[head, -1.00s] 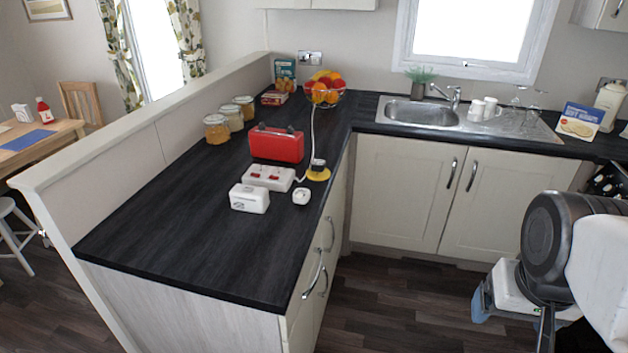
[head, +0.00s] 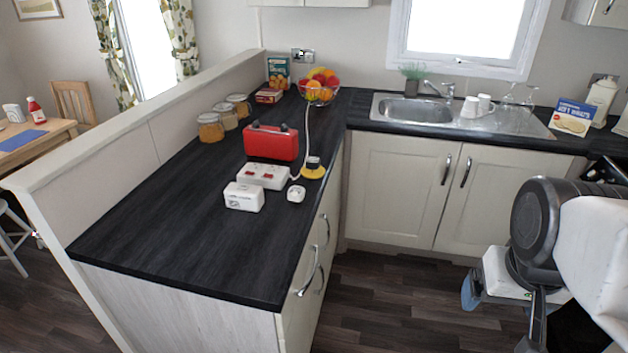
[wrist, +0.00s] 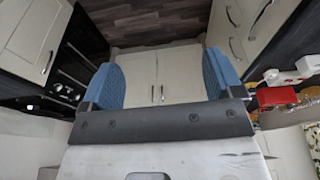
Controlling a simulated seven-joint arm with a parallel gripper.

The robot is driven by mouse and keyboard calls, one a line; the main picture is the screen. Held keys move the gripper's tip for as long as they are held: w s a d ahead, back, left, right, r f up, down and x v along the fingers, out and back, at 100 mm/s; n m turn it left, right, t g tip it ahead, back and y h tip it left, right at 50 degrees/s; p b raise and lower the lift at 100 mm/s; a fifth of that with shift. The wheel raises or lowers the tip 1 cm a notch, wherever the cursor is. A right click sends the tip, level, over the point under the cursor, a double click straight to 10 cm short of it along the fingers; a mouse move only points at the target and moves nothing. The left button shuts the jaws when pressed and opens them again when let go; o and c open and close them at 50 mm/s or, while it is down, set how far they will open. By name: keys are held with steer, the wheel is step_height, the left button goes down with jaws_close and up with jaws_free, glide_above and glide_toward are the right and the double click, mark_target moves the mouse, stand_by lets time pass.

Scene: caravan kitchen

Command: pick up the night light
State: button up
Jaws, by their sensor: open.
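A small rounded white piece (head: 296,193), which looks like the night light, lies on the dark counter (head: 190,240) near its right edge. A white box-shaped plug unit (head: 244,197) stands left of it. In the wrist view, small white items (wrist: 305,66) show at the right edge, too small to tell apart. My gripper (head: 498,318) is at the lower right of the head view, out over the floor and well apart from the counter. In the wrist view, its blue fingers (wrist: 162,77) are spread wide with nothing between them.
A white socket block (head: 263,176), a red case (head: 271,142) and a yellow-based black item (head: 314,168) with a white cable crowd behind the piece. Jars (head: 211,127) and a fruit bowl (head: 319,90) stand farther back. The counter's near part is clear.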

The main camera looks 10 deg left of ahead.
steer(key=w+a+r+n+y, duration=0.1)
steer(key=w+a+n, duration=0.25)
steer(key=w, duration=0.45)
steer(key=w+a+r+n+y, duration=0.1)
steer(key=w+a+n, duration=0.1)
steer(key=w+a, duration=0.35)
steer(key=n+g+y, duration=0.3)
steer(key=n, duration=0.9)
glide_toward(297, 191)
steer(key=a+x, duration=0.1)
steer(key=x, duration=0.2)
steer(key=shift+d+r, duration=0.25)
steer(key=shift+a+f+h, duration=0.15)
steer(key=shift+a+f, duration=0.05)
steer(key=shift+f, duration=0.4)
steer(key=shift+a+f+h, duration=0.15)
steer(key=shift+a+f, duration=0.1)
steer(key=shift+f, duration=0.35)
steer(key=shift+x, duration=2.65)
